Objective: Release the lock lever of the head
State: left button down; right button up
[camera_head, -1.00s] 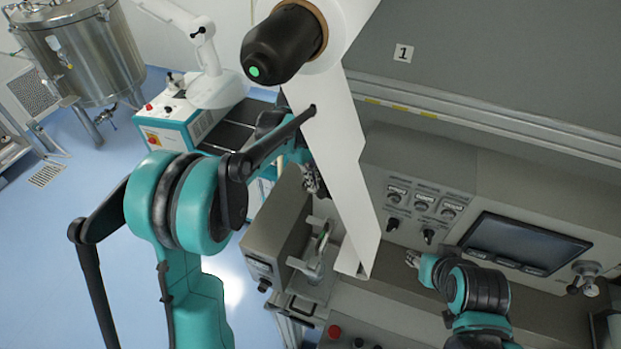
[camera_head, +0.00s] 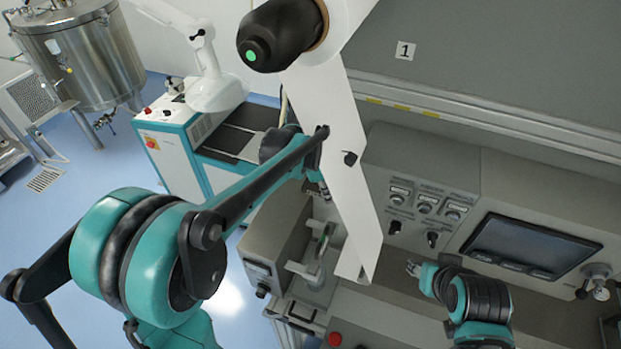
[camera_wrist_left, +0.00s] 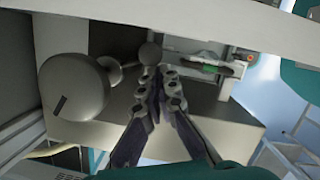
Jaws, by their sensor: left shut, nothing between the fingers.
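In the left wrist view, a grey lever with a round ball knob (camera_wrist_left: 150,53) reaches out from a large grey round body (camera_wrist_left: 72,88); it looks like the head's lock lever. My left gripper (camera_wrist_left: 160,72) is shut and empty, its fingertips just below the knob. I cannot tell whether they touch it. In the head view the white web strip (camera_head: 343,120) hides most of this gripper, and the lever cannot be made out. My right gripper (camera_head: 413,268) is at the console, small in view, with its opening unclear.
A black roll end with a green dot (camera_head: 270,42) hangs above my left arm. A grey unit with a clamp-like bracket (camera_head: 313,270) stands below the strip. Knobs (camera_head: 425,207) and a dark screen (camera_head: 528,246) are at right. A steel tank (camera_head: 85,50) stands back left.

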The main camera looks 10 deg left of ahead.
pick_arm(q)
jog(key=shift+d, duration=0.3)
pick_arm(e)
jog(key=shift+f, duration=0.1)
pick_arm(q)
jog(key=shift+a, duration=0.1)
dwell(0.3)
jog(key=s+a+r, duration=0.2)
jog(key=a+r, duration=0.3)
jog(key=r, duration=0.5)
jog(key=shift+s+a+r+p, duration=0.25)
jog(key=shift+a+p, duration=0.05)
pick_arm(e)
jog(key=shift+s+a+r, duration=0.2)
jog(key=shift+s+r, duration=0.2)
jog(key=shift+s, duration=0.2)
pick_arm(q)
jog(key=shift+w, duration=0.1)
